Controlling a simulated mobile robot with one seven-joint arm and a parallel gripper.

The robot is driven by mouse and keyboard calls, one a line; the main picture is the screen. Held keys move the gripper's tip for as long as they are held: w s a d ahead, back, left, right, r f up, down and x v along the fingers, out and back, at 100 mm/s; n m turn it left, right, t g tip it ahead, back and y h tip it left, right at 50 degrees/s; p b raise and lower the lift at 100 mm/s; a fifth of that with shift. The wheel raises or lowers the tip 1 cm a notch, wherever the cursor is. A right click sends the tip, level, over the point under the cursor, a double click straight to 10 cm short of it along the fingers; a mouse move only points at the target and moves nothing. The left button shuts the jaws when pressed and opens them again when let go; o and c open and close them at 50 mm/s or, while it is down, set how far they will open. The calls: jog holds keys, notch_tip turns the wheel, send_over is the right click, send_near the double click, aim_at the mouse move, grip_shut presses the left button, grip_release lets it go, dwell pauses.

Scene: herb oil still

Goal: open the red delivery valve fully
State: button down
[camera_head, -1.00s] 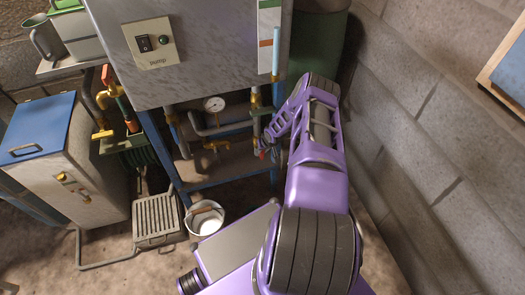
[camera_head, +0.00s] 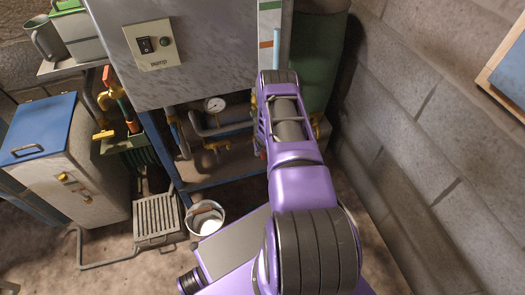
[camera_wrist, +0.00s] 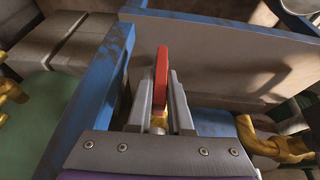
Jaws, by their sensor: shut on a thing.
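The red delivery valve's lever (camera_wrist: 161,78) shows in the wrist view, upright between the two fingers of my gripper (camera_wrist: 160,95). The fingers are shut on the lever from both sides. Part of a brass fitting (camera_wrist: 158,122) shows below the lever, between the fingers. In the head view my purple arm covers most of the valve and the gripper. Only a small bit of red shows there, beside the arm's left edge.
A blue frame post (camera_wrist: 100,85) stands close to the left of my gripper. Yellow pipe fittings (camera_wrist: 270,142) lie to its right. In the head view a pressure gauge (camera_head: 214,105) and a white bucket (camera_head: 207,217) are left of my arm. A block wall (camera_head: 430,130) is on the right.

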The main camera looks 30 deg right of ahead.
jog(key=shift+s+a+f, duration=0.1)
jog(key=c, duration=0.8)
grip_release()
jog(key=shift+c, duration=0.2)
jog(key=p+v, duration=0.3)
jog(key=v, duration=1.4)
jog(key=shift+r+p, duration=0.3)
jog(key=shift+p, duration=0.1)
